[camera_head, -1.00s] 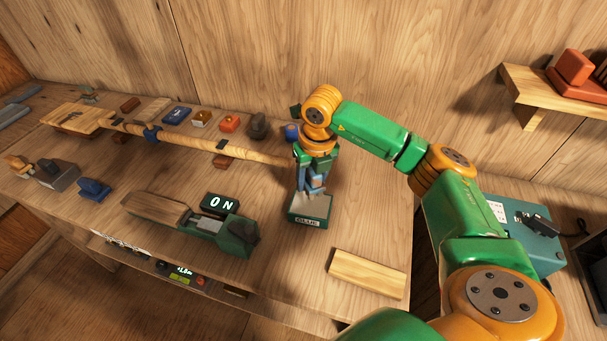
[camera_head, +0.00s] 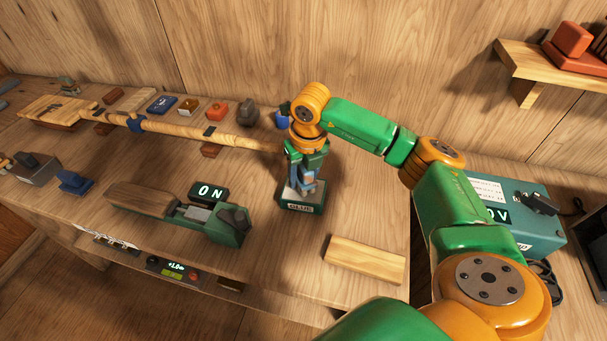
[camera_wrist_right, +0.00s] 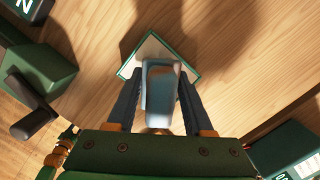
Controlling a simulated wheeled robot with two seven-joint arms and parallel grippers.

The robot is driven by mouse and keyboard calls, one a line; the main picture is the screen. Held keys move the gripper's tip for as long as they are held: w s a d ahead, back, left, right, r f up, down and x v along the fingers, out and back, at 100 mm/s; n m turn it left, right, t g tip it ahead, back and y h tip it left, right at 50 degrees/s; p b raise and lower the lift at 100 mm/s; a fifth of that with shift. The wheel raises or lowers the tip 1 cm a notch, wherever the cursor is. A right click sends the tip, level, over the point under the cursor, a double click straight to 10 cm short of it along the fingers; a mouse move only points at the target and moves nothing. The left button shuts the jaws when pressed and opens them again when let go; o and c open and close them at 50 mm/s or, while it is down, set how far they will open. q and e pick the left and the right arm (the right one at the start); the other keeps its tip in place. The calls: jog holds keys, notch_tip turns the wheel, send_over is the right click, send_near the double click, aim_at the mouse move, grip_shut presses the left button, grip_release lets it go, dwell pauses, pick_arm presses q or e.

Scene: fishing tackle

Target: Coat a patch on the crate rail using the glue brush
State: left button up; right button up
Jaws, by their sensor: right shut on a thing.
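My right gripper (camera_head: 304,188) points down over the glue tray (camera_head: 300,208), a dark green square tray labelled GLUE. It is shut on the glue brush (camera_wrist_right: 160,90), whose blue-grey handle shows between the fingers in the right wrist view. The brush's lower end is hidden, so I cannot tell whether it touches the glue. The tray's green rim and pale inside (camera_wrist_right: 150,52) show behind the brush in that view. A plain light wooden bar (camera_head: 365,260) lies at the bench's front right; I cannot tell whether it is the crate rail. My left gripper is not in view.
A long wooden rod (camera_head: 200,132) lies across the back left, its right end near my right gripper. A green clamp-like tool (camera_head: 225,225) and an ON display (camera_head: 209,192) stand left of the tray. A teal box (camera_head: 520,215) stands right. Bench around the bar is clear.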

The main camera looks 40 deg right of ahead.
jog(key=shift+s+f+b, duration=0.1)
jog(key=shift+f+b, duration=0.35)
jog(key=shift+f, duration=0.1)
dwell(1.1)
jog(key=shift+r, duration=0.1)
notch_tip(320, 180, up, 7)
jog(key=p, duration=0.6)
dwell(0.4)
